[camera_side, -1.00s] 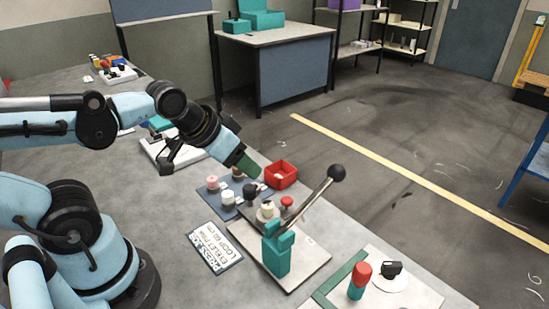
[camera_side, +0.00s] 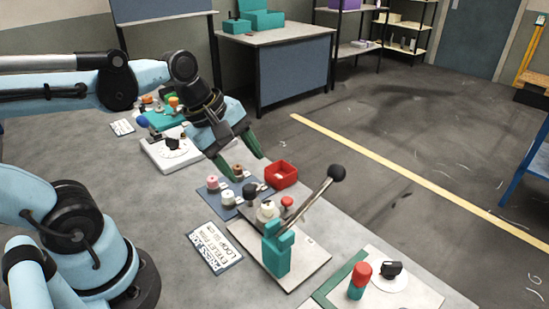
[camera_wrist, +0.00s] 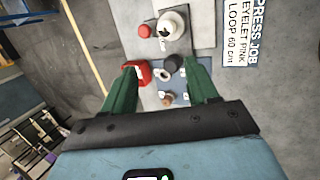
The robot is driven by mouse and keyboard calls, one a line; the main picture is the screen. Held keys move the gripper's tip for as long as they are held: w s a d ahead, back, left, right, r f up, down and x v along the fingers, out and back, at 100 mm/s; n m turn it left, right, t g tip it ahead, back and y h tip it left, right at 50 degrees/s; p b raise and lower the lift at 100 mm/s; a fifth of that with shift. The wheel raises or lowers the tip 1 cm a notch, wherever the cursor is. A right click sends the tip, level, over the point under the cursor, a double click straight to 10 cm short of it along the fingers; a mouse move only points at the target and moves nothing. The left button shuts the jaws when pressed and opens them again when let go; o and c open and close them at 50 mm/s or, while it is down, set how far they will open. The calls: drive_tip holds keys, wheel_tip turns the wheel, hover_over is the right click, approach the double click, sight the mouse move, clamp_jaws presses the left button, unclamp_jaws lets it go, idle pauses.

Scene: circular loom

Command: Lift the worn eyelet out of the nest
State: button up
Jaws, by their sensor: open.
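The press stands on a pale base plate (camera_side: 300,262), with a teal block (camera_side: 277,257) and a lever. A cream round part (camera_side: 266,211), which looks like the nest, is on it beside a red knob (camera_side: 287,201). The wrist view shows the cream part (camera_wrist: 172,25) at top centre with a dark middle; I cannot make out a separate worn eyelet there. My gripper (camera_side: 248,167) is open and empty, its green fingers spread above the far end of the blue mat. In the wrist view its fingertips (camera_wrist: 160,66) lie either side of a black part (camera_wrist: 173,63).
The blue mat (camera_side: 227,212) holds pink, white, brown and black parts. A red bin (camera_side: 281,174) stands beside it. The lever's black knob (camera_side: 336,172) rises to the right of the press. A printed job card (camera_side: 215,248) lies in front. A dial on a white plate (camera_side: 393,268) is at right.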

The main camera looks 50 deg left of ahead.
drive_tip(key=n, duration=0.5)
drive_tip(key=n+g+h, duration=0.1)
drive_tip(key=n, duration=0.4)
hover_over(267, 204)
drive_tip(key=s, duration=0.2)
drive_tip(key=shift+w+a+f, duration=0.1)
drive_tip(key=shift+a+f, duration=0.1)
drive_tip(key=shift+f, duration=1)
drive_tip(key=shift+a+f, duration=0.2)
drive_tip(key=shift+f, duration=1)
drive_tip(key=shift+a+x, duration=0.2)
drive_tip(key=shift+x, duration=0.75)
drive_tip(key=shift+a+x, duration=0.25)
drive_tip(key=shift+x, duration=1.6)
clamp_jaws()
